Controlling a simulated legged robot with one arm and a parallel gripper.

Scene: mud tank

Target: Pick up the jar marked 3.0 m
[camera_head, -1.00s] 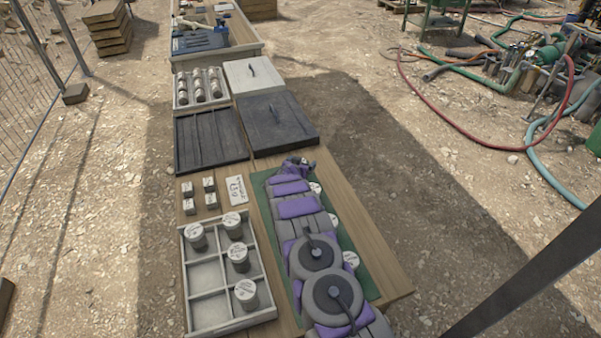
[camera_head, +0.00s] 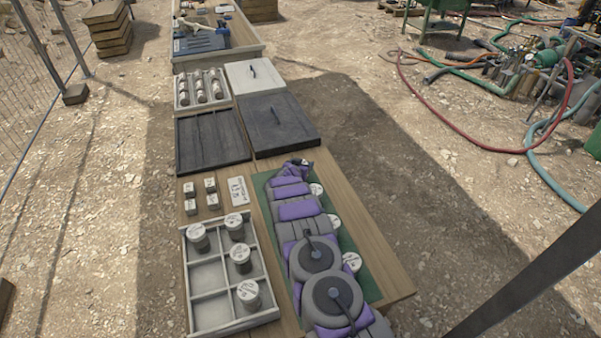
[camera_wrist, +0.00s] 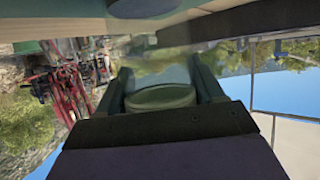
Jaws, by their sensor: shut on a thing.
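In the wrist view my gripper (camera_wrist: 160,82) is shut on a round pale-lidded jar (camera_wrist: 160,98), which sits between the two dark fingers. Its marking cannot be read, and I cannot pick it out in the head view. In the head view my grey and purple arm stretches over the green mat (camera_head: 366,283), and the gripper is not clear there. White-lidded jars show beside the arm on the mat, such as one jar (camera_head: 351,262). Several more jars, such as another jar (camera_head: 240,257), stand in the compartments of a pale tray (camera_head: 210,279). Their marks are too small to read.
Small white blocks (camera_head: 190,206) and a card (camera_head: 237,192) lie behind the tray. A dark slatted tray (camera_head: 211,140), a dark lidded box (camera_head: 278,124), a white lid (camera_head: 254,75) and a rack of cylinders (camera_head: 201,88) fill the table's far part. Hoses lie on the ground at right.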

